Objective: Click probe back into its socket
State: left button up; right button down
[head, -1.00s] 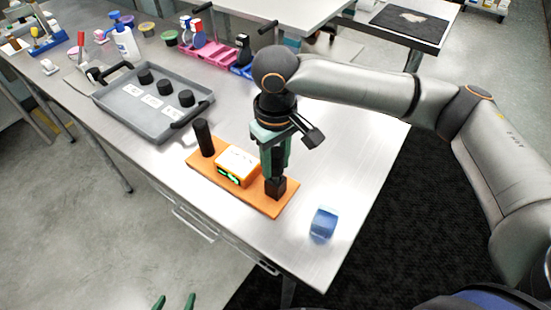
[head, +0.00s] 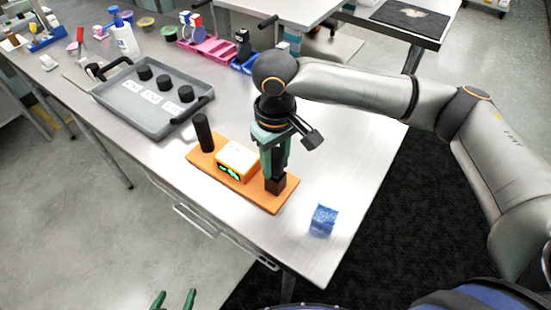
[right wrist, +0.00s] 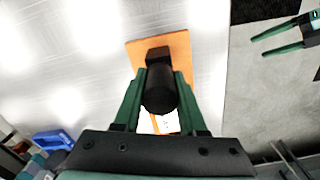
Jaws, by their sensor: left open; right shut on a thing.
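My right gripper (head: 275,165) points down and is shut on the probe, a black cylinder, at the right end of the orange base (head: 196,160). The probe (right wrist: 160,92) shows between the green fingers in the right wrist view. Its lower end meets the black square socket (head: 275,186), which also shows in the right wrist view (right wrist: 158,54). I cannot tell how deep the probe sits. An orange box (head: 238,160) with a lit green display stands mid-base. My left gripper (head: 174,300) is open and empty at the bottom edge, away from the table.
A black post (head: 203,133) stands at the base's left end. A blue block (head: 323,219) lies near the table corner. A grey tray (head: 135,116) with several black knobs lies behind left. Bottles and pink and blue holders stand farther back. The table right of the arm is clear.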

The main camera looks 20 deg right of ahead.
jog(key=shift+f, duration=0.5)
dwell(0.3)
grip_release()
dwell(0.5)
jog(key=shift+r, duration=4.55)
jog(key=shift+f, duration=0.1)
